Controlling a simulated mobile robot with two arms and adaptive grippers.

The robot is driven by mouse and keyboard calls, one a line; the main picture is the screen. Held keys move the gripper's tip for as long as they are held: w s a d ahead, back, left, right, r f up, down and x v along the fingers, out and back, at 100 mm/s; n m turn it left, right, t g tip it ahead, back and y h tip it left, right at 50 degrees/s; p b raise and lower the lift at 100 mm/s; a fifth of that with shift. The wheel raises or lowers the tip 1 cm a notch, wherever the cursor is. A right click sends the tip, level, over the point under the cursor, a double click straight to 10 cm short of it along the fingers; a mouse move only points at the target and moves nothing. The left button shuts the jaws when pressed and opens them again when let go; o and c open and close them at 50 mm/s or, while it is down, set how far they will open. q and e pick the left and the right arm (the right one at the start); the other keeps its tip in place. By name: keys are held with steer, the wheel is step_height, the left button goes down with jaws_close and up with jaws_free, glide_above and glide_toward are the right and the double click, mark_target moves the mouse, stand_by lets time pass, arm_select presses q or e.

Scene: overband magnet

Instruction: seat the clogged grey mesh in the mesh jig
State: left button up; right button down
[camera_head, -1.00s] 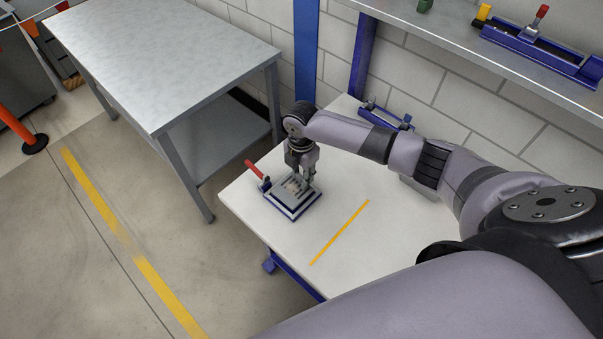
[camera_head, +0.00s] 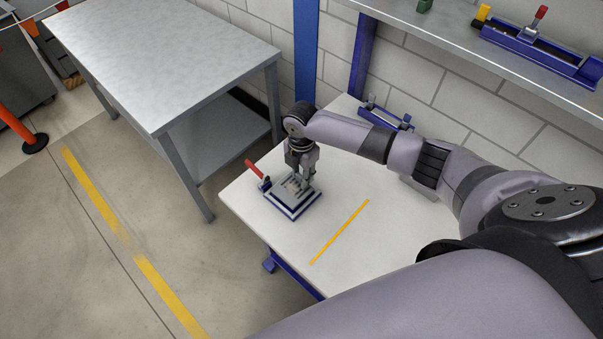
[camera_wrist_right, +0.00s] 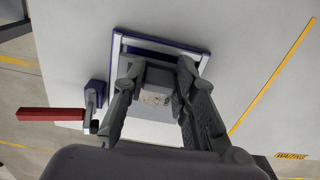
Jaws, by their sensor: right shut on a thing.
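The mesh jig (camera_head: 293,213) is a low blue-and-white framed fixture near the left corner of the white bench; it also shows in the right wrist view (camera_wrist_right: 205,50). A red-handled clamp (camera_head: 254,168) stands at its left side, its handle sticking out away from the jig. My right gripper (camera_head: 301,181) points down over the jig. In the right wrist view its fingers (camera_wrist_right: 158,75) are closed on the grey mesh (camera_wrist_right: 155,97), whose speckled grey part shows between them. The mesh is over or within the jig frame; whether it lies flat cannot be told. My left gripper is out of view.
The white bench top (camera_head: 285,245) is clear in front of the jig, with a yellow line (camera_head: 340,232) to the right. A blue fixture (camera_head: 388,117) lies at the back. A grey metal table (camera_head: 160,60) stands left, and a shelf (camera_head: 470,50) hangs upper right.

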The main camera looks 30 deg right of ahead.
steer(key=shift+f+b, duration=0.4)
steer(key=shift+f, duration=0.55)
stand_by(0.4)
steer(key=c, duration=1.2)
jaws_free()
steer(key=shift+r, duration=0.1)
step_height(320, 180, up, 12)
steer(key=o, duration=1)
